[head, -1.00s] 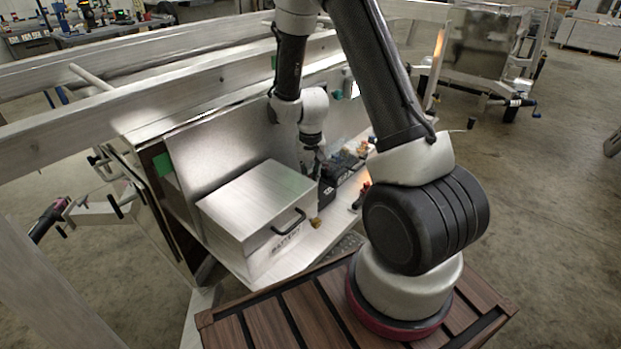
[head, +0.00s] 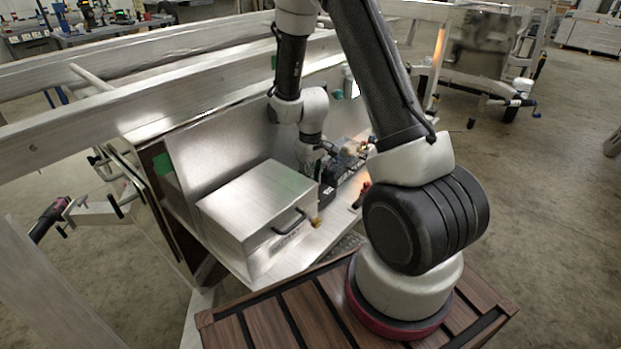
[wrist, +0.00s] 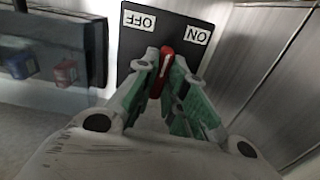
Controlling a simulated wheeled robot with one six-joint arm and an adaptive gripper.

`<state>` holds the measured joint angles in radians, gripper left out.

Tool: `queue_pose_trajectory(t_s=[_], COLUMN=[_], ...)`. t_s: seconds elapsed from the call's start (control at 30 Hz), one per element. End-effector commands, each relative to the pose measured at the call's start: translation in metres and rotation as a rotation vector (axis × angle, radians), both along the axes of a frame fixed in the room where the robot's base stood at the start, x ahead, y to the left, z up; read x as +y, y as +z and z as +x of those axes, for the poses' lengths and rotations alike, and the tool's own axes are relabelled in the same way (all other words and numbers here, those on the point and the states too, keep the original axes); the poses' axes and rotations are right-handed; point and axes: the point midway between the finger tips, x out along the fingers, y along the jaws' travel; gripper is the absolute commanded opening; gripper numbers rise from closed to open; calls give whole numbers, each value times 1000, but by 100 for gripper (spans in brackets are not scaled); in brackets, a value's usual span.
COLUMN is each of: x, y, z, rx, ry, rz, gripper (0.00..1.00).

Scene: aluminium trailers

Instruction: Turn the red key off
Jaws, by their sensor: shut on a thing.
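The red key (wrist: 164,68) stands out from a black switch plate (wrist: 168,20) in the wrist view. The plate carries an upside-down white OFF label (wrist: 138,20) at left and an upside-down ON label (wrist: 197,35) at right. The key's top end lies between the two labels, and the key leans slightly from vertical. My gripper (wrist: 166,62) has its green-padded fingers closed around the key. In the head view my gripper (head: 324,147) is beside the black equipment behind the metal box, and the key cannot be made out there.
In the head view a metal box with a black handle (head: 289,222) stands left of my gripper on the trailer shelf. Black equipment (head: 345,178) sits right beside my gripper. A dark unit with blue and red parts (wrist: 52,52) is left of the plate in the wrist view.

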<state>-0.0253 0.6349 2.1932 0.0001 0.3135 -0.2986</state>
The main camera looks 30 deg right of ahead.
Motion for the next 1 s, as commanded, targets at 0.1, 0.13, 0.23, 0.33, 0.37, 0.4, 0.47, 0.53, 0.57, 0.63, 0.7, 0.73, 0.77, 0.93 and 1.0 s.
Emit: queue_pose_trajectory(t_s=[0.1, 0.13, 0.23, 0.33, 0.37, 0.4, 0.47, 0.53, 0.57, 0.63, 0.7, 0.73, 0.77, 0.93, 1.0], x=[0, 0, 0, 0, 0, 0, 0, 0, 0, 0, 0, 0, 0, 0, 0], y=[0, 0, 0, 0, 0, 0, 0, 0, 0, 0, 0, 0, 0, 0, 0], z=[0, 0, 0, 0, 0, 0, 0, 0, 0, 0, 0, 0, 0, 0, 0], rx=[0, 0, 0, 0, 0, 0, 0, 0, 0, 0, 0, 0, 0, 0, 0], ry=[110, 138, 233, 328, 357, 394, 449, 511, 537, 593, 645, 667, 686, 778, 805], rz=[0, 0, 0, 0, 0, 0, 0, 0, 0, 0, 0, 0, 0, 0, 0], gripper=[0, 0, 0, 0, 0, 0, 0, 0, 0, 0, 0, 0, 0, 0, 0])
